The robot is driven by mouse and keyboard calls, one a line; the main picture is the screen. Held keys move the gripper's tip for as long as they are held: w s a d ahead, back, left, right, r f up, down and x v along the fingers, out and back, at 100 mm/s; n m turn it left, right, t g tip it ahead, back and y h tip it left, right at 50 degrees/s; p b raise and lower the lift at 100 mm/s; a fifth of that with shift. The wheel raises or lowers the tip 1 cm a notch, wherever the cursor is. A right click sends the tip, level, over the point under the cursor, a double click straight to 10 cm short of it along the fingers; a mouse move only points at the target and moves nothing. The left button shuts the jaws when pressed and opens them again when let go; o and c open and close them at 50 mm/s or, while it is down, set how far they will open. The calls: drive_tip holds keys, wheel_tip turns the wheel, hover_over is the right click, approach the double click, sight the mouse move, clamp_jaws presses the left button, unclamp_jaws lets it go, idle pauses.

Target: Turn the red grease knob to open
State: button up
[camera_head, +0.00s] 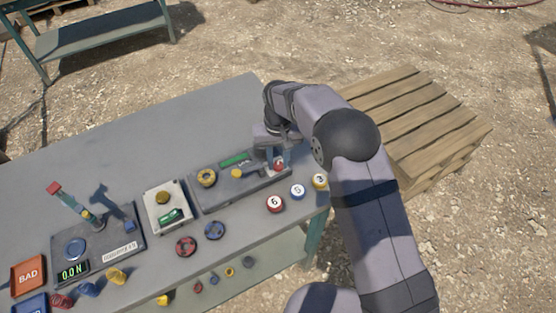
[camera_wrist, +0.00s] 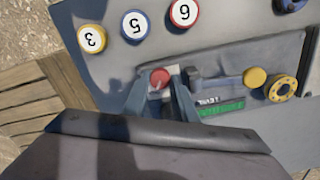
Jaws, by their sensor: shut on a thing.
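The red knob (camera_head: 279,165) is at the right end of a grey panel (camera_head: 215,200) on the table. My gripper (camera_head: 272,158) is over that end of the panel, with its fingers pointing down at the knob. In the wrist view the red knob (camera_wrist: 160,79) sits between the two fingers of my gripper (camera_wrist: 160,88), which are closed around it. A yellow knob (camera_wrist: 255,77) and a green label (camera_wrist: 222,108) are on the same panel. The knob's turn position cannot be told.
Numbered round pieces 6 (camera_head: 275,204), 5 (camera_head: 298,191) and 3 (camera_head: 320,181) stand in front of the panel's right end. A yellow ring (camera_head: 206,178) is at the panel's left. A wooden pallet stack (camera_head: 420,120) stands right of the table.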

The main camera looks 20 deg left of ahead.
sight(278, 164)
drive_tip(key=shift+w, duration=0.1)
drive_tip(key=o, duration=1)
drive_tip(key=shift+o, duration=0.2)
drive_tip(key=shift+r, duration=0.1)
drive_tip(key=shift+r+b, duration=1.25)
drive_tip(key=shift+r, duration=2.4)
